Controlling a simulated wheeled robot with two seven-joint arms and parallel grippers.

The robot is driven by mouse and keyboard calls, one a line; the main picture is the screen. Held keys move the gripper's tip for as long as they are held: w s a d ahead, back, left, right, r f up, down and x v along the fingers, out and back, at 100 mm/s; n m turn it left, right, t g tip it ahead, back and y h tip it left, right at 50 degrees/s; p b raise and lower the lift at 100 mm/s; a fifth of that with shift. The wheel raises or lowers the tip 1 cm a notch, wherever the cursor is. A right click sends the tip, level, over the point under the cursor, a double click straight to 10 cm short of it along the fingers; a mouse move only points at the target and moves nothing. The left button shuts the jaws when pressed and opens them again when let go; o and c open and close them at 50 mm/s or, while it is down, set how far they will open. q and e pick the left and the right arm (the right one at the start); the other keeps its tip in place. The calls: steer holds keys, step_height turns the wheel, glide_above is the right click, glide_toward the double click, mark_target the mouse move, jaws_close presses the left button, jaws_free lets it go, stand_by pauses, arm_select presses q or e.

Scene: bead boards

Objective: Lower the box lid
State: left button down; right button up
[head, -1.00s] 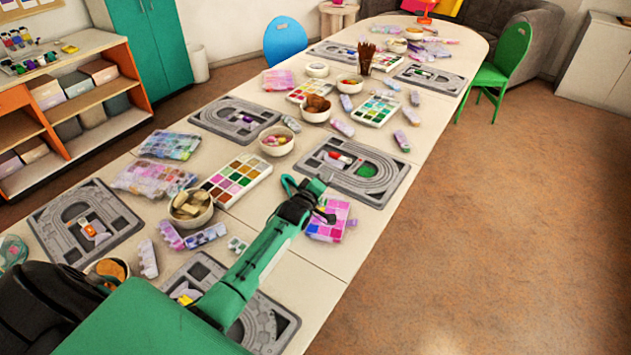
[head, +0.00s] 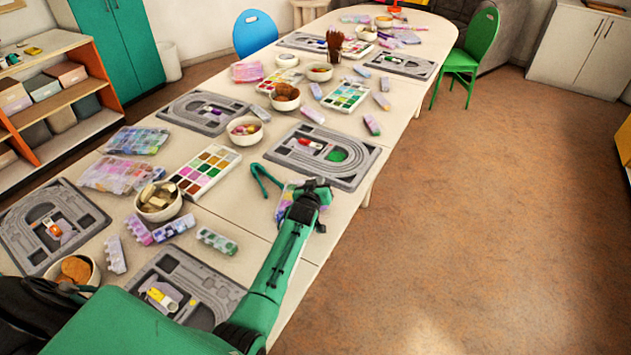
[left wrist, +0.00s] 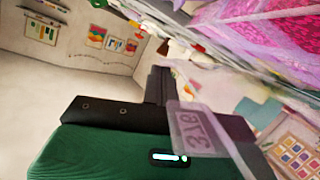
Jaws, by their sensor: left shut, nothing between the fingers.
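A small box with pink and purple squares (head: 283,208) lies on the table near its right edge, mostly hidden behind my left arm in the head view. In the left wrist view pink and magenta contents under clear plastic (left wrist: 270,35) fill the top right, close to the gripper. I cannot tell the lid's angle. A translucent pinkish tab with printed characters (left wrist: 195,128) crosses in front of the black fingers. My left gripper (head: 316,186) is over the box and shut, with nothing held; its fingers also show in the left wrist view (left wrist: 158,85). My right gripper is not in view.
Grey bead boards (head: 355,178) stand along the long table, one just beyond the gripper. A paint palette (head: 207,170), a bowl of pieces (head: 158,212) and several bead strips (head: 217,240) lie to the left. Open floor (head: 480,230) is to the right.

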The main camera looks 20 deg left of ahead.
arm_select(q)
steer(key=shift+d+f, duration=0.15)
steer(key=shift+f, duration=0.2)
steer(key=shift+m, duration=0.3)
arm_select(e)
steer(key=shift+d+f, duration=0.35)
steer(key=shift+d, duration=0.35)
